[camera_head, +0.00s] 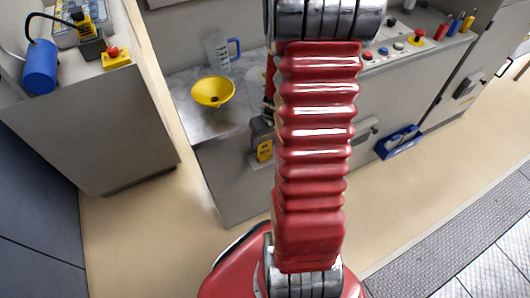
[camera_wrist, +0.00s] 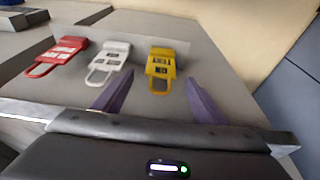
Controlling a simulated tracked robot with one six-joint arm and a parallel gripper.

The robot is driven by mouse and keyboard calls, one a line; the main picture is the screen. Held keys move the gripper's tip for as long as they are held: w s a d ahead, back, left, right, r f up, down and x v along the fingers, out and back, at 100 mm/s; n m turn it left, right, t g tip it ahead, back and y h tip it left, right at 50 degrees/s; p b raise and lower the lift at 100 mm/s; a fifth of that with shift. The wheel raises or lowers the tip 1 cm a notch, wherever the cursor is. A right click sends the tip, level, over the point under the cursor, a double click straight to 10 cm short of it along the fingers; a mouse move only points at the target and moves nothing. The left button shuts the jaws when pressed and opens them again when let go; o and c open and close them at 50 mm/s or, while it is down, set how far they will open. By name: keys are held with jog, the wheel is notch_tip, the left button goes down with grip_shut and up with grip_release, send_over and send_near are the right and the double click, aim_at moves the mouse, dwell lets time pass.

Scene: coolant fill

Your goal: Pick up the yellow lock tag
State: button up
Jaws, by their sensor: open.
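The yellow lock tag (camera_wrist: 161,65) lies on a grey surface (camera_wrist: 225,65) in the wrist view, with dark lettering and a yellow shackle loop toward me. My gripper (camera_wrist: 158,77) is open, with its two purple fingers spread. In the picture the tag shows between the fingertips, slightly beyond them; I see no contact. A white lock tag (camera_wrist: 113,55) is just left of it, behind the left fingertip. A red lock tag (camera_wrist: 67,48) is farther left.
The head view shows a yellow funnel (camera_head: 213,92) and a clear jug with a blue handle (camera_head: 221,52) on a metal top. A blue cylinder (camera_head: 40,67) and a yellow box with a red button (camera_head: 117,58) stand on the left cabinet (camera_head: 90,130). Beige floor (camera_head: 130,235) is clear.

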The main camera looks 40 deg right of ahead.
aim_at(265, 144)
jog(key=shift+w+f, duration=0.1)
jog(key=shift+f, duration=0.35)
jog(key=shift+x, duration=2.6)
jog(key=c, duration=1.1)
jog(key=shift+r, duration=0.1)
notch_tip(265, 144, up, 28)
jog(key=shift+f, duration=0.1)
jog(key=shift+a, duration=0.1)
